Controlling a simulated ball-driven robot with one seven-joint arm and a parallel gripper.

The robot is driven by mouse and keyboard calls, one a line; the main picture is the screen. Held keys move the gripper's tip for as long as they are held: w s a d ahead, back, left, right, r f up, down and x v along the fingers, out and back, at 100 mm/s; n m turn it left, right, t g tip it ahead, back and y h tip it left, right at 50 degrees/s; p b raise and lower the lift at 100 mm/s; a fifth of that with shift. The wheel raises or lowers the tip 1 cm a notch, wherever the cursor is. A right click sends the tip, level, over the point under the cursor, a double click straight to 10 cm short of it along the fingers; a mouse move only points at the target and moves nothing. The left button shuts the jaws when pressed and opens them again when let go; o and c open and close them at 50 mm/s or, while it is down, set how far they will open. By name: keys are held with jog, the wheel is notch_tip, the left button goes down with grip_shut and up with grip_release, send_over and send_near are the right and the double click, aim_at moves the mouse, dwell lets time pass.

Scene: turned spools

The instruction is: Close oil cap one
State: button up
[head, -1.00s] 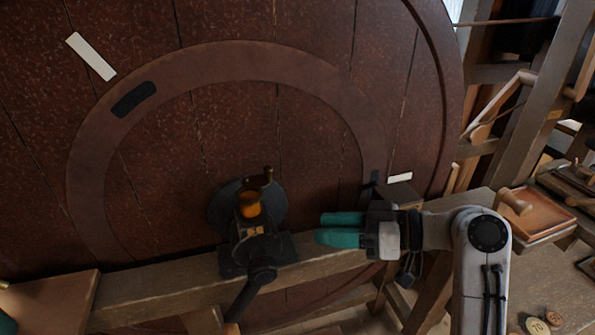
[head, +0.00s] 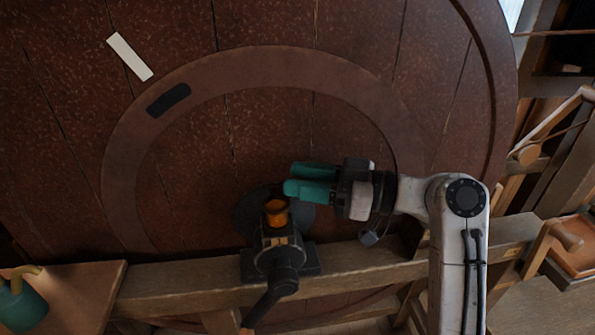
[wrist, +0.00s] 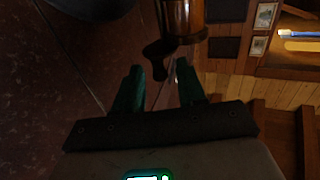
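An amber oil cup (head: 277,212) sits on top of a black bearing block (head: 278,245) in the head view. It also shows as a shiny amber cylinder (wrist: 185,18) at the top of the wrist view. A dark lever with a rounded end (wrist: 157,62), perhaps part of the cap, hangs beside the cup in the wrist view. My gripper (head: 291,179) has teal fingers pointing left, just above and right of the cup. The fingers are apart, and the lever's end appears in line with the gap between the fingertips (wrist: 158,68). Contact cannot be told. The upright knob is hidden in the head view.
A large brown wooden wheel (head: 270,120) stands close behind. A wooden beam (head: 185,278) carries the bearing block, and a dark handle (head: 268,305) slants down in front. A green can (head: 22,308) stands on a board at lower left. A tray (head: 575,250) is at right.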

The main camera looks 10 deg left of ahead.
jog(key=shift+a, duration=0.65)
jog(key=shift+c, duration=0.5)
grip_shut()
